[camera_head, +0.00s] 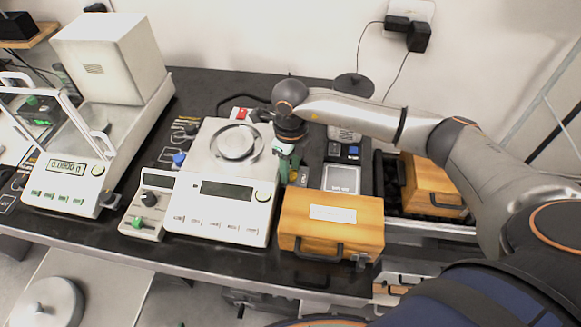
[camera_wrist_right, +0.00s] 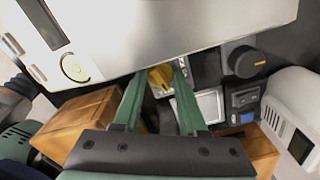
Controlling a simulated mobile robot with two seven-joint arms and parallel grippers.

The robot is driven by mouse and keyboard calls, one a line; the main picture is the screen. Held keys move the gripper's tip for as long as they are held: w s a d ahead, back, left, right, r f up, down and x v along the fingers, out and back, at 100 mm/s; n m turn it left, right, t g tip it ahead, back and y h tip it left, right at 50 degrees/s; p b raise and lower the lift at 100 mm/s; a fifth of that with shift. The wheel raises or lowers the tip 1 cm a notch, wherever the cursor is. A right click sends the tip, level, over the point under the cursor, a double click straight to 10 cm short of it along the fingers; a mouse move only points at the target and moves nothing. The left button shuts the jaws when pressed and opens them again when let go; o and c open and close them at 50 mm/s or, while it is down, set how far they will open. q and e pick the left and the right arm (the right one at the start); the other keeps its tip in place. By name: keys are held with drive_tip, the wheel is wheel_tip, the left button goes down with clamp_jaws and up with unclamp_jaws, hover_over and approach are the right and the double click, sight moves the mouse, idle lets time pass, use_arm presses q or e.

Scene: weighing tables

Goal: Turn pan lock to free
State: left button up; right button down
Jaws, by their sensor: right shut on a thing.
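The weighing balance (camera_head: 222,217) stands mid-table with a round metal pan (camera_head: 235,144) on top and a dark display. My right gripper (camera_head: 287,166) is low beside the balance's right side, fingers pointing down. In the right wrist view its two green fingers (camera_wrist_right: 160,84) are shut on a yellow knob (camera_wrist_right: 160,76), which looks like the pan lock, close against the balance's side. The knob is partly hidden between the fingers, and I cannot read its lock marks. My left gripper is not in view.
A wooden case (camera_head: 330,226) stands right of the balance, close to my right gripper. A small black-knobbed unit (camera_head: 148,205) is at the balance's left. A glass-sided balance (camera_head: 70,180) is further left. Another wooden case (camera_head: 432,186) sits at the right, under my right arm.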

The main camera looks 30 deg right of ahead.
drive_tip(key=shift+r, duration=0.1)
drive_tip(key=c, duration=0.7)
unclamp_jaws()
drive_tip(key=shift+c, duration=0.2)
wheel_tip(320, 180, up, 12)
drive_tip(key=b, duration=0.1)
drive_tip(key=shift+r, duration=0.25)
drive_tip(key=shift+o, duration=0.4)
